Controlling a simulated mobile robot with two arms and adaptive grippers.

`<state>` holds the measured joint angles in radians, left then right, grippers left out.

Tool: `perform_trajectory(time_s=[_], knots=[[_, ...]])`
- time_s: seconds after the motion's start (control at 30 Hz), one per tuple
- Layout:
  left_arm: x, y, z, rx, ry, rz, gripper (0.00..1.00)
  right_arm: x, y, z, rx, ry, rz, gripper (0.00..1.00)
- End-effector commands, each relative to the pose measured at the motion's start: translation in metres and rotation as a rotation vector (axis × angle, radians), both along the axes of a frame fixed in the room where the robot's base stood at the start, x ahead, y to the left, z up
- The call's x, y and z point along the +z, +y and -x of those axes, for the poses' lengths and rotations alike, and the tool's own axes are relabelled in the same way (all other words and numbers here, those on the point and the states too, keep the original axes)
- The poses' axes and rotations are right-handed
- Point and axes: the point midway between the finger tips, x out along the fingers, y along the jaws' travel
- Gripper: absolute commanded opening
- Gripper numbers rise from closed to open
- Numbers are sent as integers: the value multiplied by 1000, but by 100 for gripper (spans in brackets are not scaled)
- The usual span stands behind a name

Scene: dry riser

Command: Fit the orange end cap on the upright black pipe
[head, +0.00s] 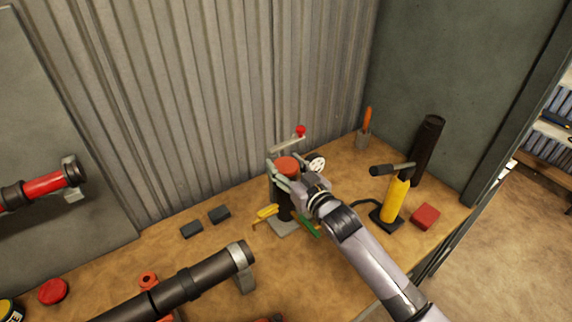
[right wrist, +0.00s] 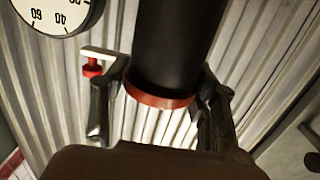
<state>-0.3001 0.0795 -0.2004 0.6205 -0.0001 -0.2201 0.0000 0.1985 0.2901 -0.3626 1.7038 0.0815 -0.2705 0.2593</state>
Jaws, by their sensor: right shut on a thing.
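The orange end cap (head: 287,164) sits at the top of the upright black pipe (head: 285,210), which rises from a grey base plate on the bench. In the right wrist view the cap (right wrist: 160,97) shows as an orange rim against the end of the black pipe (right wrist: 174,45). I see no clear gap between them, but how deep the cap sits cannot be told. My right gripper (head: 285,177) is shut on the cap, with one finger on each side in the wrist view. My left gripper is not in view.
A white gauge (head: 316,164) and a red-knobbed lever (head: 300,132) are close beside the pipe top. A yellow pump (head: 395,201), a red block (head: 425,216) and a tall black cylinder (head: 427,150) stand right. A dark horizontal pipe (head: 185,287) lies front left.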

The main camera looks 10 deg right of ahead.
Motion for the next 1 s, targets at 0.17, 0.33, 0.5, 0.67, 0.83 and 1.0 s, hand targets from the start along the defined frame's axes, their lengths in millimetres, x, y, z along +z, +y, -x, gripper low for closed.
perform_trajectory(time_s=[0.17,0.33,0.5,0.67,0.83,1.0], knots=[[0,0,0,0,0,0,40,0,0,0,0,-2,-1,64],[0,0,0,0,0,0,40,0,0,0,0,-1,0,75],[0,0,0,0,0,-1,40,0,0,0,0,0,0,78],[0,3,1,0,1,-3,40,-1,0,1,0,2,1,78],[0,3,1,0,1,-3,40,-2,-5,13,-1,3,0,78],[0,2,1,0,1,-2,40,0,-15,45,0,4,0,78]])
